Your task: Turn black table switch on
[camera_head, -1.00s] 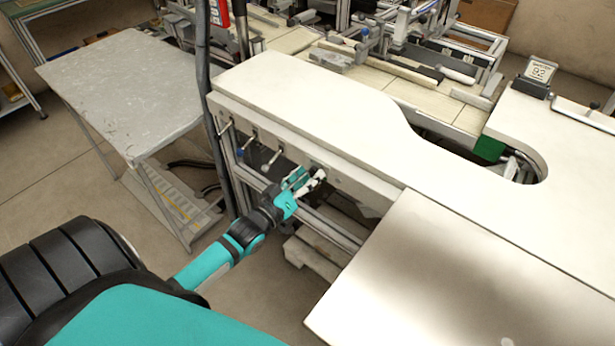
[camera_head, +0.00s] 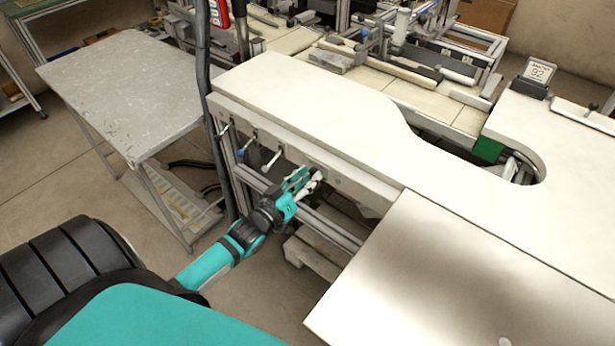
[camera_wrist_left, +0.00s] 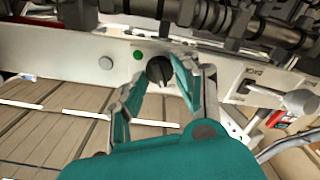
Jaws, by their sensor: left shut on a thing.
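The black table switch (camera_wrist_left: 159,71) is a round knob on the white front panel (camera_wrist_left: 60,52) of the bench. A green dot (camera_wrist_left: 139,55) sits at its upper left. My left gripper (camera_wrist_left: 158,74) has a finger on each side of the knob and is shut on it. In the head view, my left gripper (camera_head: 318,177) is at the bench's front face, below the top edge. There the fingers hide the switch. My right gripper is in neither view.
A lever (camera_wrist_left: 282,101) is at the right; several levers (camera_head: 272,160) line the bench front in the head view. A white board (camera_head: 470,275) juts out at the right.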

